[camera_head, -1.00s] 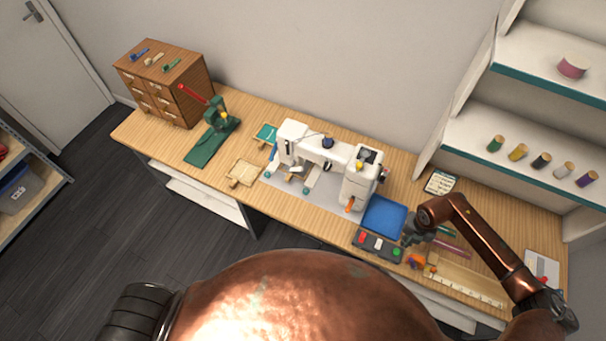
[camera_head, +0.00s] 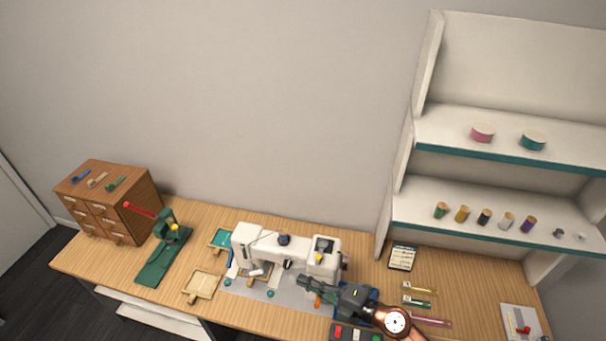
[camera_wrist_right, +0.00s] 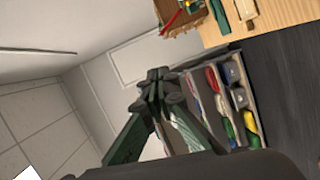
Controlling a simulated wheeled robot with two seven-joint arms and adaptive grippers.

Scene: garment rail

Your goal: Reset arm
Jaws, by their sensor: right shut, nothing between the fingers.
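My right gripper (camera_head: 306,284) comes in from the bottom right in the head view, on a copper-coloured arm. It is in front of the right side of the white sewing machine (camera_head: 262,243) and hides part of the blue tray (camera_head: 372,294). I cannot tell its height above the table. In the right wrist view its dark fingers (camera_wrist_right: 156,76) are shut, with nothing between them. My left gripper is in neither view.
A wooden drawer cabinet (camera_head: 143,186) and a green press (camera_head: 157,263) stand at the left of the table (camera_head: 215,313). A white shelf (camera_head: 425,209) with several thread spools stands at the right. Rulers and a notepad (camera_head: 402,257) lie below it.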

